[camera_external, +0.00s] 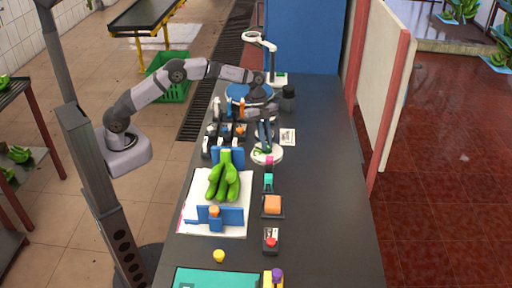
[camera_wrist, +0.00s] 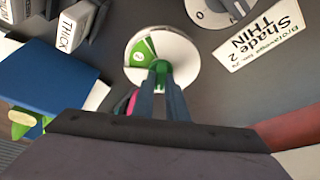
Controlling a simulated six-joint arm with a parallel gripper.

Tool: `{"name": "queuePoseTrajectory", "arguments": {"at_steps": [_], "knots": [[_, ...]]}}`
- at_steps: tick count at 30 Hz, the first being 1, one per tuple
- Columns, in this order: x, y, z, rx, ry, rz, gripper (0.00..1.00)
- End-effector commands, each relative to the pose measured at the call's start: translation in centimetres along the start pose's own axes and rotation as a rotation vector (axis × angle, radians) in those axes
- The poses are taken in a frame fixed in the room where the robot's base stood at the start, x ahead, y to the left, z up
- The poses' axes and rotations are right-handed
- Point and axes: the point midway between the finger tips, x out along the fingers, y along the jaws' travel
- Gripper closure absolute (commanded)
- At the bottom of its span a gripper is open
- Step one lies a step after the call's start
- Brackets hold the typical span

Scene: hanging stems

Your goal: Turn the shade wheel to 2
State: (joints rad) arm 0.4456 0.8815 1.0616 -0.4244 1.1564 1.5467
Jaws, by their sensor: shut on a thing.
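The shade wheel appears to be the white disc (camera_wrist: 180,55) with a green wedge, lying flat on the dark bench. It also shows in the external view (camera_external: 275,156). The wedge (camera_wrist: 140,54) points to the upper left in the wrist view; its marking is too small to read. My gripper (camera_wrist: 160,68) is shut on a green knob (camera_wrist: 158,66) at the wheel's middle. In the external view my gripper (camera_external: 265,145) reaches down onto the wheel. A card (camera_wrist: 262,36) reading "Shade 2 THIN" lies right of the wheel and also shows in the external view (camera_external: 288,137).
A white dial with a 0 (camera_wrist: 215,12) stands beside the card. A block marked THICK (camera_wrist: 73,27) and a blue panel (camera_wrist: 45,75) are at left. Green bananas (camera_external: 223,180) stand at a blue holder in front of the wheel. The bench's right side (camera_external: 335,200) is clear.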

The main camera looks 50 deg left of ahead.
Motion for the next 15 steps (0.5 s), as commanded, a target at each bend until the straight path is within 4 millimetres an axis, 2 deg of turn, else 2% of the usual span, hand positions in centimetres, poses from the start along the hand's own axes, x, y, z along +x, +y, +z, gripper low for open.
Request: {"name": "queuePoseTrajectory", "arguments": {"at_steps": [6,15], "knots": [[-0.13,-0.12,0.0,0.119,-0.001,0.051,1.0],[-0.06,-0.2,0.01,0.192,-0.002,0.079,1.0]]}}
